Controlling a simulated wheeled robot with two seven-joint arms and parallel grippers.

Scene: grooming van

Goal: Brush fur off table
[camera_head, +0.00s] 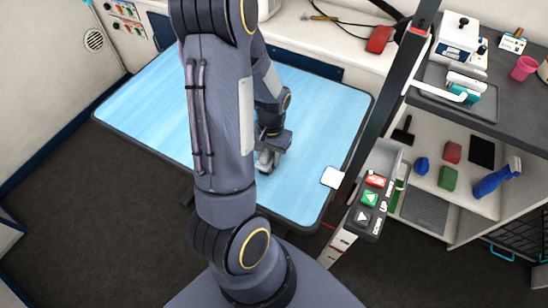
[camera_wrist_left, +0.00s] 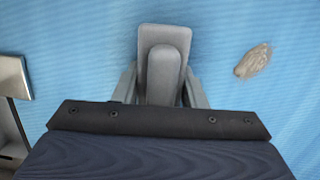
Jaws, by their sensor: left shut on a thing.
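The blue grooming table (camera_head: 322,110) fills the middle of the head view, and its ribbed top (camera_wrist_left: 60,60) is the background in the left wrist view. My left gripper (camera_head: 266,160) is over the table's near part, shut on a grey brush (camera_wrist_left: 163,60) with a flat head and rounded back. I cannot tell whether the brush touches the tabletop. A beige clump of fur (camera_wrist_left: 253,61) lies on the table to the right of the brush in the left wrist view. My left arm hides part of the table in the head view. My right gripper is not in view.
A white square item (camera_head: 332,178) is at the table's right edge, near a control box with arrow buttons (camera_head: 370,198). A shelf unit (camera_head: 440,205) with a blue spray bottle (camera_head: 497,178) stands right. A counter with a red item (camera_head: 379,39) runs behind.

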